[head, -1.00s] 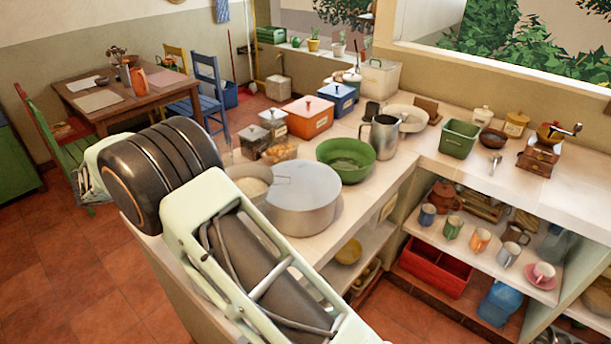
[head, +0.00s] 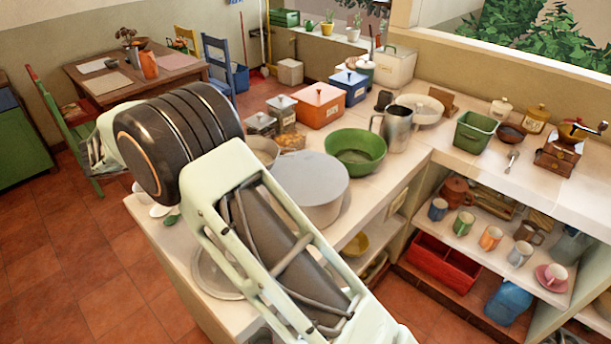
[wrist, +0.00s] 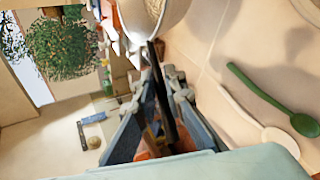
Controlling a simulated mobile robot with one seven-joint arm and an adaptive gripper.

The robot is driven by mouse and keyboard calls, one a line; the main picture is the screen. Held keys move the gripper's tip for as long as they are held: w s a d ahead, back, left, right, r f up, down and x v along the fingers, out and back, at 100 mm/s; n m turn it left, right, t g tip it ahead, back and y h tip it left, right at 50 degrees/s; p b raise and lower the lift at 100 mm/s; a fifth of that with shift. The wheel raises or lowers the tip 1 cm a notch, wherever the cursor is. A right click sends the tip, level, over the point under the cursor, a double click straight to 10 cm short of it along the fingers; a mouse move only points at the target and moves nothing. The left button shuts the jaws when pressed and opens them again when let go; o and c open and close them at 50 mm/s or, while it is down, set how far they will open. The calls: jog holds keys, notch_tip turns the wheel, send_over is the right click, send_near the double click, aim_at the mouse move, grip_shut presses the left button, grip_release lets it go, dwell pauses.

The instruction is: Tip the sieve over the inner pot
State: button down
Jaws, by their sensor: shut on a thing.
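A round pale sieve (wrist: 155,14) with beige contents shows at the top of the wrist view, cut off by the frame. My gripper (wrist: 158,85) is shut on its dark handle (wrist: 162,105). In the head view my arm hides the gripper. A pale bowl shape with beige contents, seemingly the sieve (head: 265,149), shows just behind my arm. A large light-grey round pot (head: 312,188) stands on the counter to its right, and I take it as the inner pot. I cannot tell whether its flat grey top is a lid or its inside.
A green bowl (head: 355,152) and a metal jug (head: 396,130) stand right of the pot. Lidded boxes, one of them orange (head: 319,106), line the counter behind. A green spoon (wrist: 270,100) and a pale spoon (wrist: 260,122) lie beside my gripper.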

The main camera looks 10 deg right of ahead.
jog(key=d+r, duration=0.1)
jog(key=d+r+y, duration=0.1)
jog(key=r, duration=0.1)
jog(key=shift+s+r+m, duration=0.1)
jog(key=shift+r+m, duration=0.05)
jog(key=shift+m, duration=0.25)
jog(key=shift+s+d+r+m+y+b, duration=0.1)
jog(key=shift+d+r+m+y+b, duration=0.15)
jog(key=shift+d+r+y, duration=0.25)
jog(key=shift+s+d+r+m+y+b, duration=0.1)
jog(key=shift+d+r+m+y, duration=0.2)
jog(key=shift+d, duration=0.4)
jog(key=shift+s+d+r+m+y, duration=0.15)
jog(key=shift+d+r+y, duration=0.1)
jog(key=shift+d, duration=0.25)
jog(key=shift+s+d+r+m+y, duration=0.15)
jog(key=shift+d+r+y, duration=0.1)
jog(key=shift+d, duration=0.3)
jog(key=shift+s+d+r+m+y, duration=0.15)
jog(key=shift+d+r+y, duration=0.1)
jog(key=shift+d, duration=0.25)
jog(key=shift+w, duration=0.1)
jog(key=shift+d+r+y, duration=0.25)
jog(key=shift+d, duration=0.4)
